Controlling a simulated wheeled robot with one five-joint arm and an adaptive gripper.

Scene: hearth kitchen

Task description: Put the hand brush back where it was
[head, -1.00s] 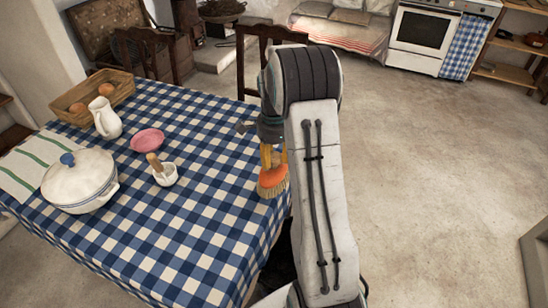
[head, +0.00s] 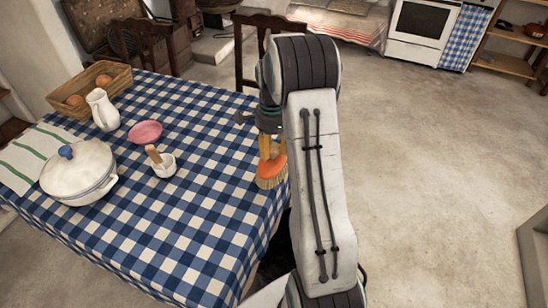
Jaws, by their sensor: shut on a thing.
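The hand brush (head: 271,170) has an orange body, pale bristles and a yellowish handle. It is upright with its bristles down, at the right edge of the checked table (head: 200,225). My gripper (head: 268,136) is above it, pointing down and shut on the handle. My own arm hides part of the gripper and the table edge behind it. I cannot tell for sure whether the bristles touch the cloth.
A mortar with pestle (head: 164,166), a pink bowl (head: 146,132), a white pot (head: 79,172), a white jug (head: 102,110) and a basket (head: 88,92) stand on the table's left half. A chair (head: 252,50) stands behind. The cloth in front is clear.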

